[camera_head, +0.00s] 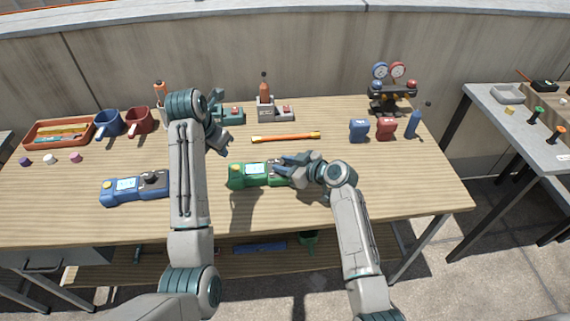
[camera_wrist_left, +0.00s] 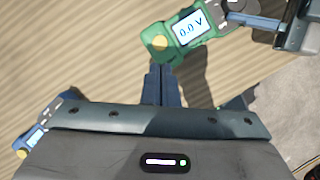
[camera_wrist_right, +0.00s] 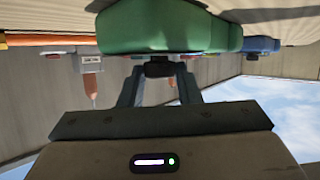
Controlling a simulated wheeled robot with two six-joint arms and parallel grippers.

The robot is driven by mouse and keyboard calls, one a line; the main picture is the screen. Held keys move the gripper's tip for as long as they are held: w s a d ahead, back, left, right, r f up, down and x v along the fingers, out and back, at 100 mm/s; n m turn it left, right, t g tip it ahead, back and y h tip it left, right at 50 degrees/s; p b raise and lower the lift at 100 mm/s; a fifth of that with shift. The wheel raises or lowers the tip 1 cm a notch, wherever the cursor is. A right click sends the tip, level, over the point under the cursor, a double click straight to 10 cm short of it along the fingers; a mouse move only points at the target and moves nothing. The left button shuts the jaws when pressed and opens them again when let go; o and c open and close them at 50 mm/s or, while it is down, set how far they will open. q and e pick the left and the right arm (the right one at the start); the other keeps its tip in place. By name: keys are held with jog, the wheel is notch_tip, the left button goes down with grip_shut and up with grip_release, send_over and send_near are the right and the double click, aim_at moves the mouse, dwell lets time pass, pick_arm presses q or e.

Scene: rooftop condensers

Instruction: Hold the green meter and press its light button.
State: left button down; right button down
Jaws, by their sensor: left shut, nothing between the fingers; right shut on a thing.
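The green meter (camera_head: 250,175) is near the front middle of the table in the head view. Its screen reads 0.0 V and a round yellow button (camera_wrist_left: 159,42) sits at its left end in the left wrist view. My right gripper (camera_head: 290,165) is shut on the meter's right part; the meter's green side (camera_wrist_right: 165,28) fills the top of the right wrist view. I cannot tell whether it is raised off the table. My left gripper (camera_wrist_left: 160,70) is shut and empty, its tips close beside the meter's yellow-button end. Contact cannot be told.
A blue meter (camera_head: 122,190) lies to the left on the table (camera_head: 400,190). Behind are an orange bar (camera_head: 286,137), blue and red mugs (camera_head: 108,122), a tray (camera_head: 58,132), small cases (camera_head: 386,128) and a gauge set (camera_head: 392,88). The table's front right is clear.

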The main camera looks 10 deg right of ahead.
aim_at(232, 169)
pick_arm(q)
jog(key=shift+w+d+f+m+t+h, duration=0.35)
jog(key=shift+f+m+h, duration=0.7)
jog(key=shift+m, duration=1)
jog(key=shift+w+d+f+m+t+h, duration=0.15)
jog(key=shift+w+f+m+t+h, duration=0.35)
jog(key=shift+f+m, duration=1.3)
jog(key=shift+w+d+f+m+t+h, duration=0.35)
jog(key=shift+f+m+h, duration=0.6)
jog(key=shift+m, duration=1.4)
jog(key=shift+w+a, duration=0.1)
